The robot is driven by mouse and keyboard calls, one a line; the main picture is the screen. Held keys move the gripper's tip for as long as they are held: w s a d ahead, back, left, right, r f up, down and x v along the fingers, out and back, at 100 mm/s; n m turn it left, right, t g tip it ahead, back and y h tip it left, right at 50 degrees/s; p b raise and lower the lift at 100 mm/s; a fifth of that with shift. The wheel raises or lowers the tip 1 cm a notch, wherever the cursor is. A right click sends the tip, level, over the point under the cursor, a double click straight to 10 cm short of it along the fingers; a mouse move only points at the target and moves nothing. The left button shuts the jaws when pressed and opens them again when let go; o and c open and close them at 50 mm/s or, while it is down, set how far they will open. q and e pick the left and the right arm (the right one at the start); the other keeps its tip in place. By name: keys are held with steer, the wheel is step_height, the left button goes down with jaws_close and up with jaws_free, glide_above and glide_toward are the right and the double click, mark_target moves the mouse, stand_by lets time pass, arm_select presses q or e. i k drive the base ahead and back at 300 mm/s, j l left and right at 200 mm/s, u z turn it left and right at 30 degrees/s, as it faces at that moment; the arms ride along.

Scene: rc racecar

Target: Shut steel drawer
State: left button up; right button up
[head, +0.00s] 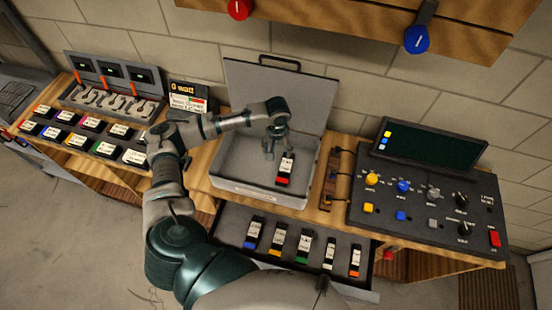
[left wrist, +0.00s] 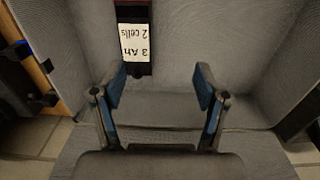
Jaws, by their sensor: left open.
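The steel drawer (head: 222,232) is pulled out below the bench and stands open. Several labelled batteries with coloured ends lie in a row in it. My left arm comes in from the left, passing over the bench. My left gripper (head: 269,150) is inside the open metal case above the bench, away from the drawer. It is open and empty in the left wrist view (left wrist: 160,90). A battery with a red end (head: 285,170) lies in the case just beside the gripper, and its label shows in the left wrist view (left wrist: 134,42). My right gripper is not seen.
The metal case (head: 314,175) has its lid raised against the wall. A control panel (head: 425,205) stands on the right, and a charger with batteries (head: 112,100) on the left. A wooden shelf (head: 330,12) with red and blue knobs hangs above.

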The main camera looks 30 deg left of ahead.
mark_target(230, 225)
steer(key=k, duration=2)
